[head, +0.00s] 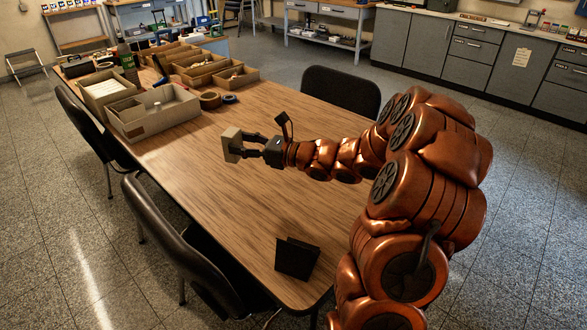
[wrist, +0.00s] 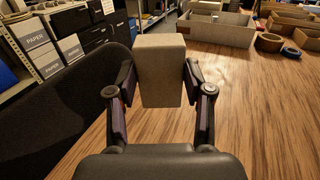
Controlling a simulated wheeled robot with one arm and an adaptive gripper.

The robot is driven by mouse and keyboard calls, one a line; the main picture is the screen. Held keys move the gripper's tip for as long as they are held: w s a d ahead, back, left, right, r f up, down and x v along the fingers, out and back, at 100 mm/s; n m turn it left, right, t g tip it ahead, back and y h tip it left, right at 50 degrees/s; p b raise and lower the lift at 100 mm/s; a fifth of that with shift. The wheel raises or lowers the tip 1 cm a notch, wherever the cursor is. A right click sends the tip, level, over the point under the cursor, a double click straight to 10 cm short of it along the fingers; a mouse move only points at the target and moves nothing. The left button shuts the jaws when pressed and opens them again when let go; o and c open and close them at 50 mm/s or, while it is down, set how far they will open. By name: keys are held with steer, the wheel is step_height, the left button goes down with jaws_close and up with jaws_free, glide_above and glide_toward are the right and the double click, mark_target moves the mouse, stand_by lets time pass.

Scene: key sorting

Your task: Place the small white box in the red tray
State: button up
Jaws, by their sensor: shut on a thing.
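A small off-white box (head: 231,146) is held between the fingers of my gripper (head: 250,146), raised above the wooden table. In the wrist view the box (wrist: 160,72) stands upright between the two fingers (wrist: 160,90), one on each side. My gripper is shut on it. I cannot make out a red tray in either view. The open trays at the table's far left end look beige or grey-brown.
A large open tray (head: 153,122) with a small pale item inside stands at the far left. Several more trays (head: 236,84) lie behind it. A brown ring (head: 210,100) lies beside them. A black folded stand (head: 297,258) sits near the front. Black chairs (head: 340,93) surround the table; its middle is clear.

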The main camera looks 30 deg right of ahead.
steer(key=s+d+f+m+t+h+b, duration=0.3)
steer(key=s+d+f+m+h+b, duration=0.3)
steer(key=d+b, duration=0.7)
steer(key=shift+n+h, duration=0.4)
steer(key=shift+n, duration=0.2)
steer(key=w+d, duration=0.3)
steer(key=w+d+f+b, duration=0.1)
steer(key=w+d, duration=0.1)
steer(key=d, duration=0.1)
steer(key=w+d, duration=0.3)
steer(key=shift+w+d+f+b, duration=0.2)
steer(key=shift+w+d+b, duration=0.1)
steer(key=shift+w, duration=0.05)
steer(key=shift+f+b, duration=0.35)
steer(key=shift+f, duration=1.5)
steer(key=shift+r, duration=0.1)
steer(key=shift+f+b, duration=0.2)
steer(key=shift+b, duration=0.15)
steer(key=o, duration=1.1)
steer(key=shift+o, duration=0.2)
steer(key=shift+r, duration=0.15)
